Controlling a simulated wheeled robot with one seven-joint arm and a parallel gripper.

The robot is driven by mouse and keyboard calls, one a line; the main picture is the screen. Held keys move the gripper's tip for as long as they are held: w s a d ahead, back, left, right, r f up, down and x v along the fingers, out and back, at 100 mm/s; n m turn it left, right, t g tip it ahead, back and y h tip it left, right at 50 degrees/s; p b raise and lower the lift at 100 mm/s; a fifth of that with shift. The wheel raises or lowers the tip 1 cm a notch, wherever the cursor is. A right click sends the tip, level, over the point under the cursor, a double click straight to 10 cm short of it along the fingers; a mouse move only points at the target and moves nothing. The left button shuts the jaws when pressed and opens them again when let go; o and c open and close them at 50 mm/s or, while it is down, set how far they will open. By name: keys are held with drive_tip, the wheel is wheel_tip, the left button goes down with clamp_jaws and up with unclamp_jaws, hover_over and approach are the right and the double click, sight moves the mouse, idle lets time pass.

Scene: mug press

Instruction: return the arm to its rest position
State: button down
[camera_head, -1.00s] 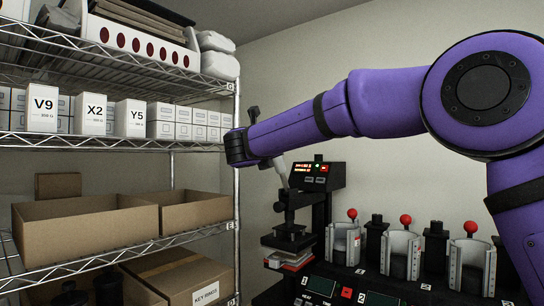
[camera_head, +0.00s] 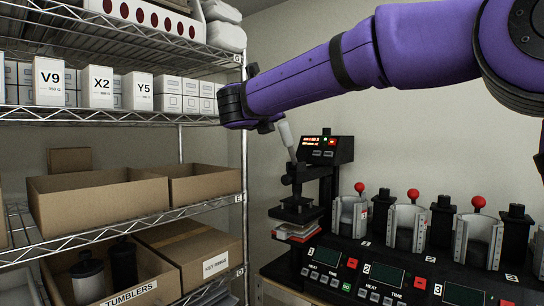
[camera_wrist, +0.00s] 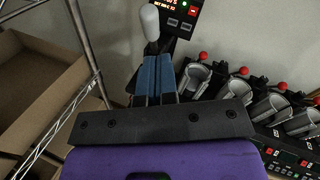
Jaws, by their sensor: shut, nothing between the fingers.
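My purple arm (camera_head: 415,42) reaches across the upper right of the head view toward the shelf. Its dark wrist end (camera_head: 236,106) is beside the shelf's front right post, above and left of the heat press. In the wrist view my gripper (camera_wrist: 156,62) shows two blue fingers side by side, shut with nothing between them. The fingers appear just below the press's pale handle knob (camera_wrist: 149,22); whether they touch it cannot be told. In the head view the fingertips are not clearly seen.
A wire shelf (camera_head: 150,114) with boxes and open cartons (camera_head: 100,201) fills the left. The heat press (camera_head: 300,185) and mug presses (camera_head: 405,226) with red knobs stand on the right. The wall area between arm and mug presses is free.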

drive_tip(key=s+d+r+n+t+y, duration=0.1)
drive_tip(key=s+d+n+y, duration=0.4)
drive_tip(key=n, duration=0.5)
drive_tip(key=s+d+r+n+y, duration=0.2)
drive_tip(key=s+d+n+y, duration=0.3)
drive_tip(key=n, duration=0.5)
drive_tip(key=s+d+f+n+g+h, duration=0.1)
drive_tip(key=s+d+f+n+g, duration=0.3)
drive_tip(key=s+d+f, duration=0.3)
drive_tip(key=s+d+f+n+g+h, duration=0.1)
drive_tip(key=s+d+f+n+g, duration=0.3)
drive_tip(key=s+f, duration=0.7)
drive_tip(key=s+d+f+n+g+h, duration=0.2)
drive_tip(key=s+d+f+n+g, duration=0.2)
drive_tip(key=s+d+f+n, duration=0.4)
drive_tip(key=s+d+f, duration=0.1)
drive_tip(key=s+d, duration=0.1)
drive_tip(key=s, duration=0.2)
drive_tip(key=shift+s+d+f, duration=0.15)
drive_tip(key=shift+f, duration=0.05)
